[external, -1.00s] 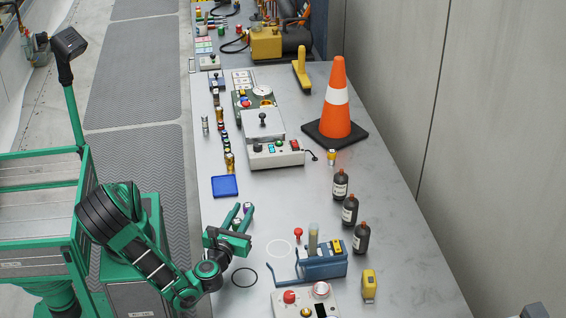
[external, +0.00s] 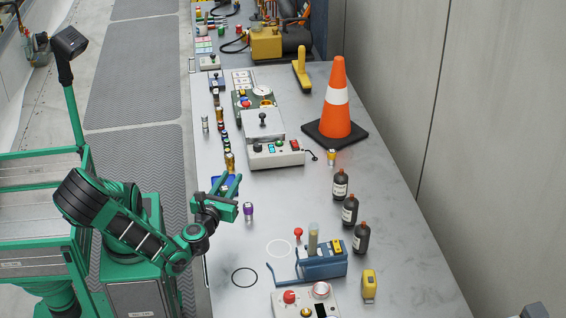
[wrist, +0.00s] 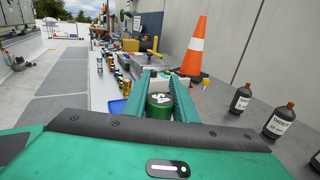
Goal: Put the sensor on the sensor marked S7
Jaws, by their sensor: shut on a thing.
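The external view does not show this green cylinder clearly. I cannot read an S7 mark on anything.
A row of small cylinders (external: 229,162) lines the bench's left edge. A grey control box (external: 276,154), an orange cone (external: 338,100) and dark bottles (external: 349,210) stand farther right. A white ring (external: 278,248) and black ring (external: 244,278) mark the clear bench in front, beside a blue holder (external: 322,262).

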